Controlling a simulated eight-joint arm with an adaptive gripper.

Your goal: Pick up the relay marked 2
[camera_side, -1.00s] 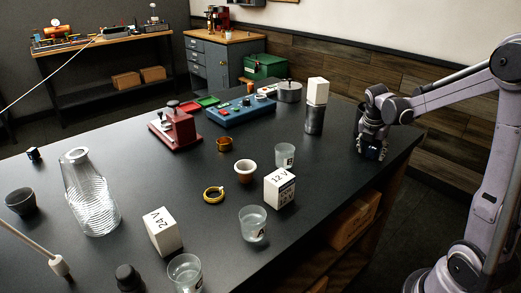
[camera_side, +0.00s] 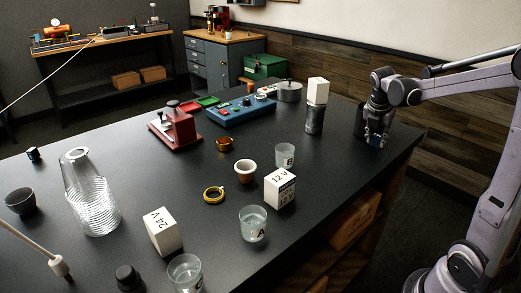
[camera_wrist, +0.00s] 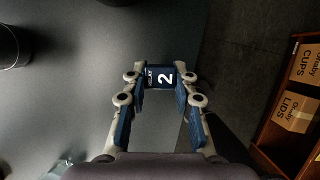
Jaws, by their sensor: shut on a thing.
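The relay marked 2 (camera_wrist: 158,78) is a small dark blue block with a white "2" and "RELAY" on its face. It sits between the fingertips of my gripper (camera_wrist: 160,90) in the wrist view, with the blue finger pads against both sides. In the side view my gripper (camera_side: 377,140) points down over the right end of the black table (camera_side: 330,190), close to its right edge. The fingers mostly hide the relay there, and its clearance from the tabletop is hard to judge.
A dark cylinder with a white block (camera_side: 318,91) on top stands left of my gripper. Glass cup B (camera_side: 285,156), the 12 V box (camera_side: 280,189) and glass cup A (camera_side: 253,224) stand nearer the front. Boxes of cups and lids (camera_wrist: 298,112) lie on a shelf below the table.

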